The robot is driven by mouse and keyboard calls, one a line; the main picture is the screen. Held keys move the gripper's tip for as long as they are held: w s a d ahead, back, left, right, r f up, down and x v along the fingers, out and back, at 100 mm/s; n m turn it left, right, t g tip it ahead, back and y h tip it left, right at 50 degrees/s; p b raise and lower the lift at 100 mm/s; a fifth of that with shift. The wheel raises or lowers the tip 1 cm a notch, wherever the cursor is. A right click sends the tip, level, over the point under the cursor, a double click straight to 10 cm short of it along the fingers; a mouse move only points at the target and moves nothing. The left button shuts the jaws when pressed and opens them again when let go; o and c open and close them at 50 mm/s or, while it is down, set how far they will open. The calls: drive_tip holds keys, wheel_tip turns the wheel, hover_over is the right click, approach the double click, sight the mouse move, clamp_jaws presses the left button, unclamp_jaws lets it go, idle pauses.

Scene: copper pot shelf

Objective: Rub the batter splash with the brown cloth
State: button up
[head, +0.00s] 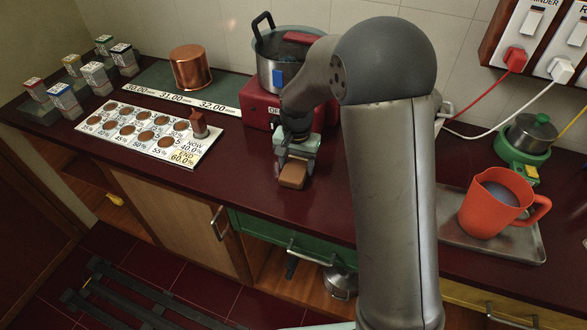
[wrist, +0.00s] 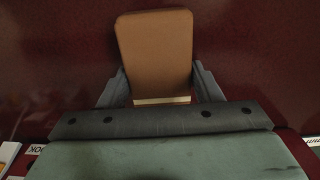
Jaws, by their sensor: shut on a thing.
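The brown cloth (head: 292,176) looks like a folded, block-like pad with rounded corners. My gripper (head: 294,163) is shut on it, over the dark red counter near its front edge. In the wrist view the cloth (wrist: 155,48) sticks out beyond the two grey fingers of my gripper (wrist: 158,88), with a pale strip at its near end. I cannot tell whether the cloth touches the counter. I cannot make out the batter splash in either view; my arm and the cloth hide part of the counter.
A red cooker (head: 258,105) bearing a steel pot (head: 272,72) stands behind my gripper. A white board (head: 150,133) with brown discs and a copper pot (head: 189,67) are to the left. An orange jug (head: 495,201) stands on a grey tray (head: 450,232) at the right.

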drive_tip(key=r, duration=0.1)
drive_tip(key=r+p, duration=0.1)
drive_tip(key=shift+w+r, duration=0.2)
drive_tip(key=shift+r, duration=0.2)
drive_tip(key=shift+s+d+r+p, duration=0.1)
drive_tip(key=shift+s+r+p, duration=0.05)
drive_tip(key=shift+r+p, duration=1.75)
drive_tip(key=shift+r, duration=0.8)
